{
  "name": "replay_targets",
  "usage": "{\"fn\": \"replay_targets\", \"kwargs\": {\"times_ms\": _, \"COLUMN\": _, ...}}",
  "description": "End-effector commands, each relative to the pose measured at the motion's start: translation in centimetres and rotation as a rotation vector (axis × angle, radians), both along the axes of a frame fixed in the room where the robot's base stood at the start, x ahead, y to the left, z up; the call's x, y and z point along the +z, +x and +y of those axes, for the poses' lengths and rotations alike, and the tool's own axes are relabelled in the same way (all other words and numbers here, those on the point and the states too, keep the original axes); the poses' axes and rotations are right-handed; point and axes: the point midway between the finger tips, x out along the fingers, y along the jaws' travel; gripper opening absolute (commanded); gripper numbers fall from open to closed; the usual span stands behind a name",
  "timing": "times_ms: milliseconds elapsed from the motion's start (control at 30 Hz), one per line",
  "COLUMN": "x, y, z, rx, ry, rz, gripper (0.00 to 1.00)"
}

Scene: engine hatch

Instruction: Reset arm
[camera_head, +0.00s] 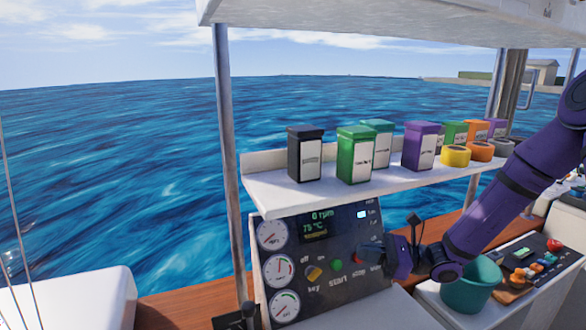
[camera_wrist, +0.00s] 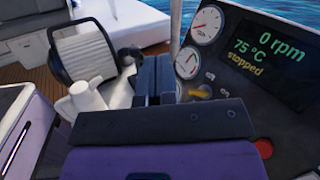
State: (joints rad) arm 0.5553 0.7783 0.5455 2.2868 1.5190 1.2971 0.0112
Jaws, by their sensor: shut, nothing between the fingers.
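My purple arm (camera_head: 500,205) comes in from the right in the head view and bends down to the instrument panel (camera_head: 340,262). My gripper (camera_head: 392,262) is at the panel's right side, close to the red stop button, which it partly hides. In the wrist view my gripper's dark fingers (camera_wrist: 155,80) are together with nothing between them. The panel display (camera_wrist: 262,48) reads 0 rpm, 75 °C and stopped. A yellow key knob (camera_head: 314,273) and a green start button (camera_head: 337,265) are on the panel. Whether my gripper touches the panel cannot be told.
A white shelf (camera_head: 270,196) with several coloured canisters and tape rolls hangs above the panel. A teal bucket (camera_head: 470,288) stands under my forearm, beside a control box (camera_head: 530,262). A metal post (camera_head: 229,150) rises left of the panel. A lever (camera_head: 249,312) stands at the lower left.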

Motion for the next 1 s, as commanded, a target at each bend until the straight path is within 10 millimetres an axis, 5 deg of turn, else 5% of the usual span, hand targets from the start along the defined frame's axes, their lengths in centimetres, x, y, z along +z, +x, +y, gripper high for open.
{"fn": "replay_targets", "kwargs": {"times_ms": 467, "x": 4.6, "y": -6.9, "z": 0.5, "rx": 0.323, "ry": -0.401, "rz": -0.304, "gripper": 0.00}}
{"fn": "replay_targets", "kwargs": {"times_ms": 1000, "x": 9.5, "y": -13.7, "z": -2.3, "rx": 0.604, "ry": -0.849, "rz": -0.650, "gripper": 0.00}}
